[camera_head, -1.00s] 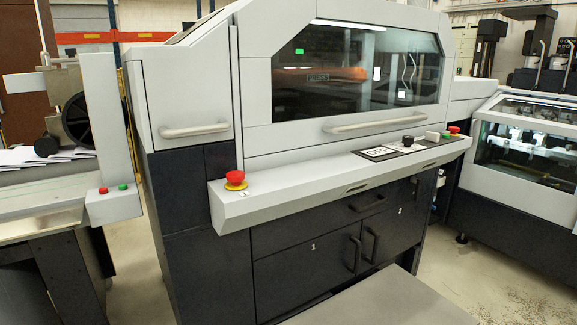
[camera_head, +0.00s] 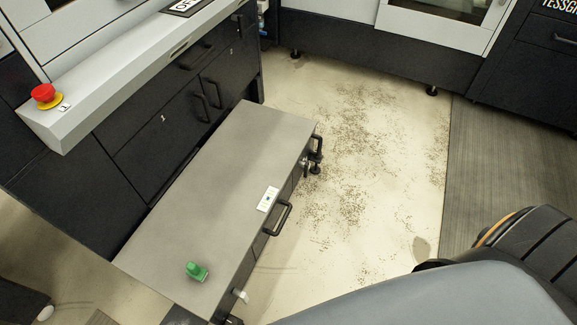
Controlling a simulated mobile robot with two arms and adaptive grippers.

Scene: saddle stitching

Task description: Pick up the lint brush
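No lint brush can be made out for certain. A small green object (camera_head: 196,271) stands on the near end of the low grey cabinet's top (camera_head: 215,175); it is too small to tell whether it is the brush. Neither of my grippers shows in the head view.
A small white label or card (camera_head: 267,199) lies near the cabinet's right edge. A red emergency button (camera_head: 45,95) sits on the machine ledge (camera_head: 130,75) at upper left. Dark specks (camera_head: 355,140) cover the floor. A grey mat (camera_head: 500,170) lies at right.

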